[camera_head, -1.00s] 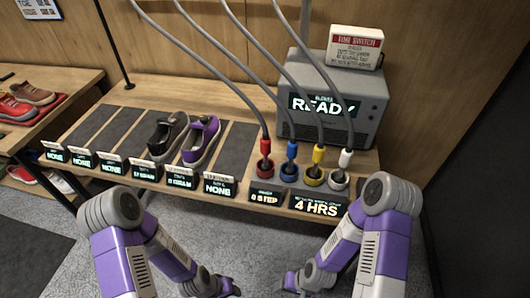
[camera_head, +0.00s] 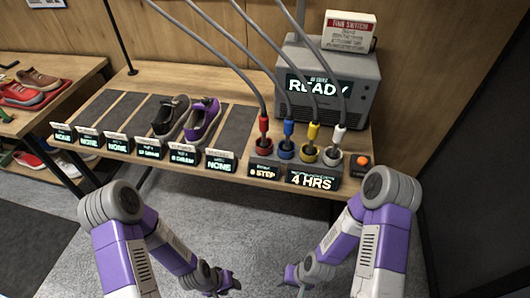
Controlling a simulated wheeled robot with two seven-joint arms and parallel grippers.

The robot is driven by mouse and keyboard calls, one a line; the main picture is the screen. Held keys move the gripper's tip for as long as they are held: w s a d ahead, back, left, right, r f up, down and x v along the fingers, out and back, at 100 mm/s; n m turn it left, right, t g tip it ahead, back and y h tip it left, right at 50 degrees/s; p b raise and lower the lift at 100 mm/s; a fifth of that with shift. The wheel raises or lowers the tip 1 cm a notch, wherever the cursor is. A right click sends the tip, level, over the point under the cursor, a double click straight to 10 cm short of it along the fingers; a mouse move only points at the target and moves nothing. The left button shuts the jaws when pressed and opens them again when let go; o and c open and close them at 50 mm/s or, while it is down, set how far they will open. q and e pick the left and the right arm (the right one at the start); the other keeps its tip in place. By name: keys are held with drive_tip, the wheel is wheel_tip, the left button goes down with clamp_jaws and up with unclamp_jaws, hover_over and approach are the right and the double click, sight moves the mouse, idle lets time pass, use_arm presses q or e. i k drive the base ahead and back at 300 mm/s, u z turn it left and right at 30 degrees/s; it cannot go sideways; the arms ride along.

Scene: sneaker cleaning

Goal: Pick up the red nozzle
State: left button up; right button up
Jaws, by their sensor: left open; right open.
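The red nozzle (camera_head: 264,127) stands upright in its red-ringed socket at the left end of a row of nozzles, with a grey hose rising from it. Next to it stand the blue nozzle (camera_head: 288,130), the yellow nozzle (camera_head: 312,134) and the white nozzle (camera_head: 338,136). My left gripper (camera_head: 228,282) is low at the bottom centre, in front of the shelf and apart from the nozzles. My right gripper (camera_head: 291,276) is also low, to its right. Both are open, and I see nothing in them.
A grey blower box (camera_head: 362,100) reading READY stands behind the nozzles. A dark shoe (camera_head: 168,116) and a purple shoe (camera_head: 203,122) rest on mats left of the nozzles. Several label displays line the shelf's front edge. An orange button (camera_head: 362,160) is at the right.

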sight(263, 119)
drive_tip(key=k, duration=0.95)
drive_tip(key=u, duration=0.8)
drive_tip(key=i, duration=1.65)
drive_tip(key=z, duration=0.65)
